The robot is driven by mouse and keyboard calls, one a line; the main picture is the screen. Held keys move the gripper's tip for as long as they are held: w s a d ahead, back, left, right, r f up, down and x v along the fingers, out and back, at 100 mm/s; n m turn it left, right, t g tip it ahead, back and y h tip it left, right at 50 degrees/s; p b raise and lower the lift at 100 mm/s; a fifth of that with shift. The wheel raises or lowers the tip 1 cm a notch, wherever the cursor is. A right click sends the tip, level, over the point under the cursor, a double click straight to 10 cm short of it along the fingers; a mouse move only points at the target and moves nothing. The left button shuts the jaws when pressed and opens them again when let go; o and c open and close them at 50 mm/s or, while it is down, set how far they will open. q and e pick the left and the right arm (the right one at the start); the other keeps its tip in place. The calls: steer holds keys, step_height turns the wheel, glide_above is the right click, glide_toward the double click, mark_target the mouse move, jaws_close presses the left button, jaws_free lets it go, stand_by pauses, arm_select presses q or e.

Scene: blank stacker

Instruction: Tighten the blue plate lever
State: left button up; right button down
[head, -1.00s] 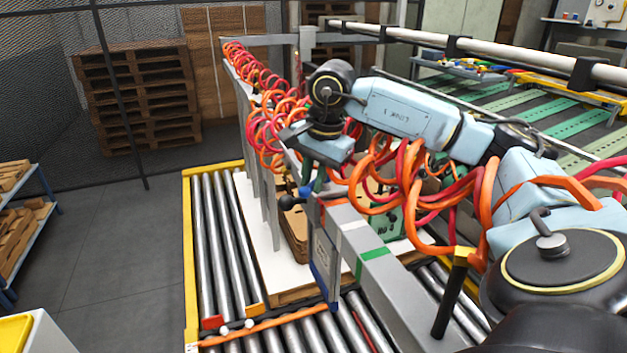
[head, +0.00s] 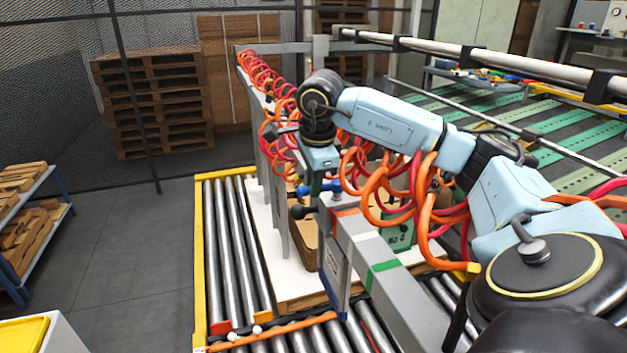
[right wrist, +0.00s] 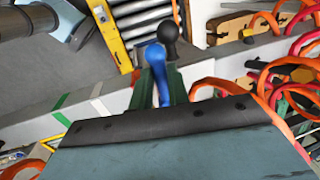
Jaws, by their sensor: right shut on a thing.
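The blue plate lever, with a round knob, (right wrist: 157,65) stands between the green fingers of my right gripper (right wrist: 160,90) in the right wrist view. My right gripper is shut on it. In the head view its blue knob (head: 303,190) shows just left of my right gripper (head: 319,188), above the near end of the grey beam. A lever with a black knob (right wrist: 167,33) stands just beyond the blue one; it also shows in the head view (head: 297,212), lower and slightly left. The lower blue lever is partly hidden by the fingers. My left gripper is not in view.
The grey beam (head: 400,290) with white and green bands runs under my right arm. Orange and red coiled hoses (head: 375,185) hang close around the arm. A white board (head: 265,232) with brown stacks lies on the roller conveyor (head: 235,250).

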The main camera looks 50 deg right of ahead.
steer(key=shift+d, duration=0.1)
stand_by(0.3)
steer(key=c, duration=1.3)
jaws_free()
steer(key=shift+c, duration=0.2)
step_height(320, 180, up, 13)
steer(key=s+a+p, duration=0.1)
steer(key=s+p, duration=0.1)
steer(key=shift+a+p, duration=0.2)
steer(key=shift+p, duration=0.15)
